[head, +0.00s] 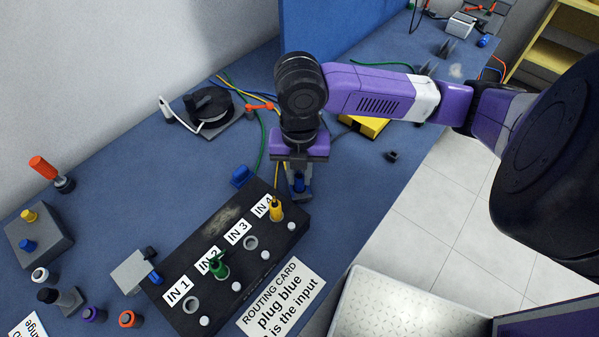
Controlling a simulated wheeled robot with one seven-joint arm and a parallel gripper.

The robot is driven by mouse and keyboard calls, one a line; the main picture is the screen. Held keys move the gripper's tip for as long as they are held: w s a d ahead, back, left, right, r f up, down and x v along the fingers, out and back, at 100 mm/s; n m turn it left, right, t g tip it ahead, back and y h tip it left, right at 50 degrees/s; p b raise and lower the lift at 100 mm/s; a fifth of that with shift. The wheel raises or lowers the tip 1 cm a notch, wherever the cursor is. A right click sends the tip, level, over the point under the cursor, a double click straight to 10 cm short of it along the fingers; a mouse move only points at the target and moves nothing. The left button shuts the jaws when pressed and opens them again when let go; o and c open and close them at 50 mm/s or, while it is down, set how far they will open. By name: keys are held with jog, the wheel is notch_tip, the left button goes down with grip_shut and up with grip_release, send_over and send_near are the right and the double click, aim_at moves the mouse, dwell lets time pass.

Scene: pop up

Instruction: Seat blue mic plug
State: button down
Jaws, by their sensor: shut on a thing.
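My gripper (300,180) points down just beyond the IN 4 end of the black input box (220,302). I cannot tell whether the plug touches the table. The box's IN 1 socket (191,304) and IN 3 socket (251,243) are empty. A green plug (220,268) stands in IN 2 and a yellow plug (275,209) in IN 4. The routing card (283,298) reads "plug blue" and "is the input"; the rest is cut off.
A small blue piece (241,177) lies behind the box. A grey block (38,240) with yellow and blue tops and several loose connectors are at left. A metal tray (400,305) is front right.

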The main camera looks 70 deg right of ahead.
jog(key=c, duration=1.2)
grip_release()
jog(key=shift+r, duration=0.1)
notch_tip(320, 180, up, 8)
jog(key=shift+f+p, duration=0.15)
jog(key=shift+p, duration=0.2)
